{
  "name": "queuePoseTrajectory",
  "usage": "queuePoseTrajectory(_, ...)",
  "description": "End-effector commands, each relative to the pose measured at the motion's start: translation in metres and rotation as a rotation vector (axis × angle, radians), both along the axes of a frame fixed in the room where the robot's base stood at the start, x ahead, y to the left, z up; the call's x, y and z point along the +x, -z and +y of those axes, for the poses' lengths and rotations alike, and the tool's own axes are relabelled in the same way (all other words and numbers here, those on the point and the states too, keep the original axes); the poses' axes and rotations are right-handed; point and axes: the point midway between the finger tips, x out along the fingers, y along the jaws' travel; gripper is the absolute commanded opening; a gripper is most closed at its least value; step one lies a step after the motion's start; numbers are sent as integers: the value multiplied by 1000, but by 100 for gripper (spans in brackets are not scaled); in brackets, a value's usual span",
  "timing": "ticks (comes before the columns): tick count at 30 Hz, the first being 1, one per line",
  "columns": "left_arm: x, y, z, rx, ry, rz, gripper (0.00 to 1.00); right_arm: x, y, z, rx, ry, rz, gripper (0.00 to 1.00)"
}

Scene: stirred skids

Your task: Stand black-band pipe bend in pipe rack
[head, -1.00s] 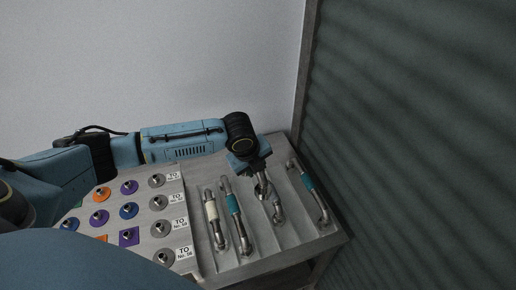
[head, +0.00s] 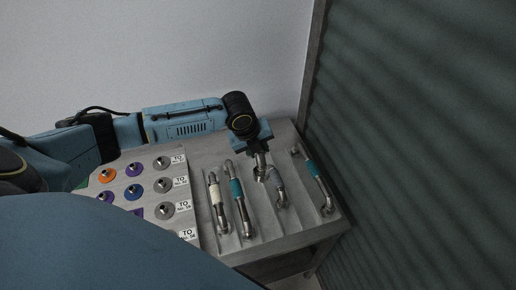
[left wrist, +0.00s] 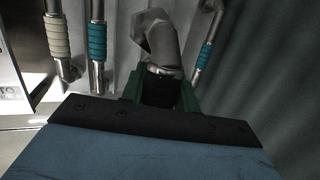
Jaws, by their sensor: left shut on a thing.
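My left gripper (head: 258,151) is over the far part of the tray, pointing down. In the left wrist view its green fingers (left wrist: 160,88) are shut on the black-band pipe bend (left wrist: 158,38). The black band sits between the fingers, and the bare metal elbow shows beyond them. My right gripper is not in view.
A corrugated dark wall (head: 430,130) stands at right.

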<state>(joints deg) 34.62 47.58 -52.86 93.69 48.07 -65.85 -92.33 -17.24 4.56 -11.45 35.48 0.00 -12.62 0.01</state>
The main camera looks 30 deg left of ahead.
Motion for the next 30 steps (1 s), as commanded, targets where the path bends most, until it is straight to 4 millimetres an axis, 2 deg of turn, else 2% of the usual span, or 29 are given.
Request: queuePoseTrajectory(30,1,48,0,-7,-4,-7,0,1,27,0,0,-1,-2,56)
